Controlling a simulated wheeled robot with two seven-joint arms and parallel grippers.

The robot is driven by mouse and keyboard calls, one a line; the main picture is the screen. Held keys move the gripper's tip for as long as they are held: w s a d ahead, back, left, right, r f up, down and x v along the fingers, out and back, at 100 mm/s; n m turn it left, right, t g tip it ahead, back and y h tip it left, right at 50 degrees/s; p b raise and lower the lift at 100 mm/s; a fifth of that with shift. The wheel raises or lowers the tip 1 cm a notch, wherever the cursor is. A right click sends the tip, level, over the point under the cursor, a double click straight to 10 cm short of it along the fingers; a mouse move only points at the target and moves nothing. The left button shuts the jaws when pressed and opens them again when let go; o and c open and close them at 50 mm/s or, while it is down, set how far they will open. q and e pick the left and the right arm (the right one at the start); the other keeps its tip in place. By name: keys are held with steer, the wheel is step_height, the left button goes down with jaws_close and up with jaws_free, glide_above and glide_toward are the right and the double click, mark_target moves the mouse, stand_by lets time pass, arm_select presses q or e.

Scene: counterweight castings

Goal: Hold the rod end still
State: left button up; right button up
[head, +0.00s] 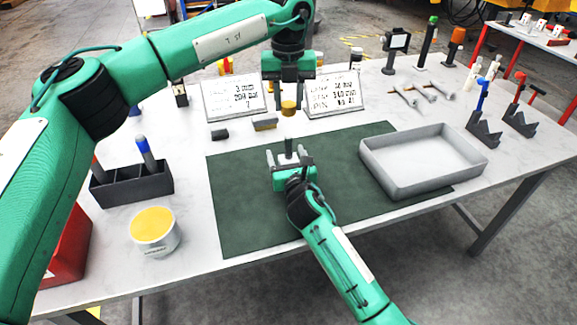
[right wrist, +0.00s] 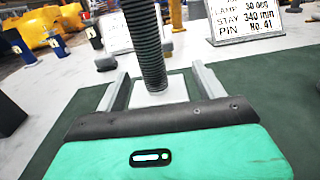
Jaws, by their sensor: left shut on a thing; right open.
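A dark threaded rod (right wrist: 146,45) stands nearly upright on a pale block (right wrist: 160,92) in the right wrist view. In the head view the rod (head: 289,146) is short and dark, on the green mat (head: 235,205). My right gripper (head: 286,157) is open, one finger on each side of the rod and block. In the right wrist view its fingers (right wrist: 160,85) appear apart from the block. My left gripper (head: 288,90) is higher and farther back, pointing down. It is shut on what looks like a small yellow cylinder (head: 289,107); the exact contact is unclear.
A grey tray (head: 425,180) lies to the right, partly on the mat. A dark bin (head: 130,187) and a yellow-topped tin (head: 154,230) stand left.

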steer(key=c, duration=1.5)
arm_select(q)
glide_above(289, 136)
steer(key=shift+w+f, duration=0.1)
steer(key=shift+f, duration=2.35)
steer(key=shift+f, duration=0.15)
steer(key=shift+f, duration=0.75)
steer(key=shift+f, duration=0.6)
arm_select(e)
jaws_close()
